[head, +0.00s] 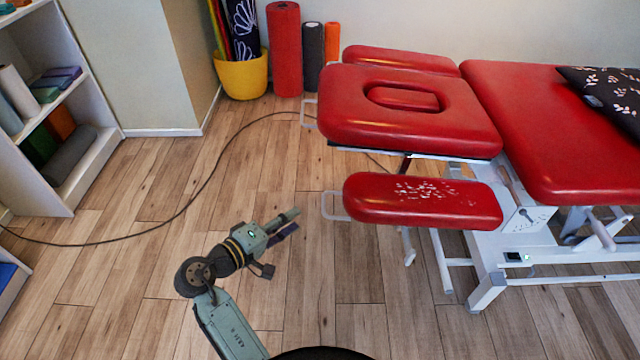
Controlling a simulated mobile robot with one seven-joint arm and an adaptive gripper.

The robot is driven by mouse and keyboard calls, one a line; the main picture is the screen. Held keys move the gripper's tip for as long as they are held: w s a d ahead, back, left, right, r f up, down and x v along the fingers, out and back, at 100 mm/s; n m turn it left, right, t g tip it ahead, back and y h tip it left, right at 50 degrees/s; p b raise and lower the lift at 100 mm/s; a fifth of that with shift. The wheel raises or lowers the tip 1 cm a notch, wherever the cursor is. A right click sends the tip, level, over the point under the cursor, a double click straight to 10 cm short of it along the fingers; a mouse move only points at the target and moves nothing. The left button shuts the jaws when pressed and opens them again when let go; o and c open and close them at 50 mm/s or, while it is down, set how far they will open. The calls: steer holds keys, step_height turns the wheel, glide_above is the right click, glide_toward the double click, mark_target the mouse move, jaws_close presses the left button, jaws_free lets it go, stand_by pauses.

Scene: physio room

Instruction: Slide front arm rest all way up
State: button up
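The front arm rest (422,203) is a red padded bar with pale worn patches, on the near side of the treatment table. It sits lower than the red head section (408,112) with its oval face hole. A pale wire handle (333,206) sticks out from its left end. My gripper (290,222) is to the left of this handle, apart from it, pointing right. Its two fingers look apart, with nothing visible between them. The far arm rest (402,60) is partly hidden behind the head section.
The table's white frame and legs (487,291) stand at the right. A dark cable (190,205) runs across the wooden floor. Shelves (62,110) stand at the left. A yellow pot (241,76) and upright rolls (285,50) stand at the back wall. Floor around my gripper is clear.

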mark_target(323, 203)
steer(key=x, duration=0.7)
steer(key=s+d+p+x, duration=0.1)
steer(key=x, duration=0.3)
steer(key=shift+c, duration=0.5)
jaws_close()
